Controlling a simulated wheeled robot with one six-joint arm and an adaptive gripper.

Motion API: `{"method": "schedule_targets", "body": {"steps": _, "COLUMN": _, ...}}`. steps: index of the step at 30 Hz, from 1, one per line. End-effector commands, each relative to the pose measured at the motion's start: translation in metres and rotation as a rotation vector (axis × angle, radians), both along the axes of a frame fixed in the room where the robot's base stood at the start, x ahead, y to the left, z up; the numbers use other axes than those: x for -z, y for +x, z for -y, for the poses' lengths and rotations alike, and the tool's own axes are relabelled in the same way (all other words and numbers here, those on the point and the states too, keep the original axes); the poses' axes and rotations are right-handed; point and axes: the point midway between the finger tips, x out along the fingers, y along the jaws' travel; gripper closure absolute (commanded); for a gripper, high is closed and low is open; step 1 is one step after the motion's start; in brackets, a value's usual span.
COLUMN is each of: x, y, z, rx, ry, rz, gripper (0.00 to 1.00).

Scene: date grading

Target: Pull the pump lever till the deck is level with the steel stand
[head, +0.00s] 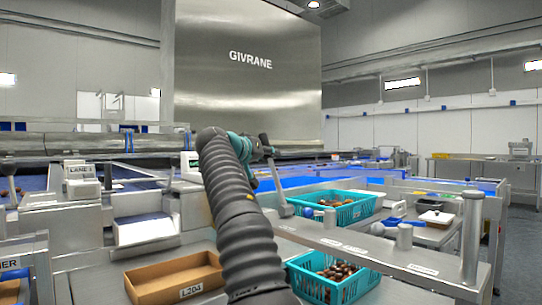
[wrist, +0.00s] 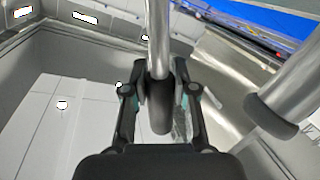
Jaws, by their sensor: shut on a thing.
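My gripper (head: 264,148) is at the middle of the head view, at the end of my dark ribbed arm. In the wrist view my gripper (wrist: 160,95) is shut around the dark end of a steel rod, which I take to be the pump lever (wrist: 158,40). In the head view the lever (head: 276,182) slants down to the right from the gripper. The lower part of the lever is small in that view. Which surfaces are the deck and the steel stand is unclear; a steel top (head: 350,238) runs along the right, above a lower surface.
A teal crate of dates (head: 345,216) stands on the right, and another teal crate (head: 310,289) sits lower in front. An empty cardboard tray (head: 150,285) lies left of my arm. A steel post (head: 471,240) rises at the right. A second capped rod (wrist: 300,85) is close beside my gripper.

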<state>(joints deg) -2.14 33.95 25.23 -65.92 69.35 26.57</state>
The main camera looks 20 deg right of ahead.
Motion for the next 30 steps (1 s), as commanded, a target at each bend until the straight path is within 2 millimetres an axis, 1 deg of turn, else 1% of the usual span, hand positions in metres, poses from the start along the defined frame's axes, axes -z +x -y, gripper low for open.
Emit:
{"method": "schedule_targets", "body": {"steps": 1, "x": 0.004, "y": 0.005, "z": -0.003, "rx": -0.007, "ry": -0.002, "rz": -0.011, "gripper": 1.0}}
{"method": "schedule_targets", "body": {"steps": 5, "x": 0.006, "y": 0.009, "z": -0.005, "rx": -0.007, "ry": -0.01, "rz": -0.032, "gripper": 1.0}}
{"method": "schedule_targets", "body": {"steps": 16, "x": 0.008, "y": 0.009, "z": -0.005, "rx": -0.008, "ry": -0.012, "rz": -0.041, "gripper": 1.0}}
{"method": "schedule_targets", "body": {"steps": 20, "x": 0.008, "y": 0.0, "z": -0.002, "rx": -0.006, "ry": 0.006, "rz": 0.008, "gripper": 1.0}}
{"method": "schedule_targets", "body": {"steps": 25, "x": 0.002, "y": -0.016, "z": 0.005, "rx": -0.003, "ry": 0.044, "rz": 0.106, "gripper": 1.0}}
{"method": "schedule_targets", "body": {"steps": 30, "x": -0.003, "y": -0.021, "z": 0.007, "rx": -0.001, "ry": 0.06, "rz": 0.144, "gripper": 1.0}}
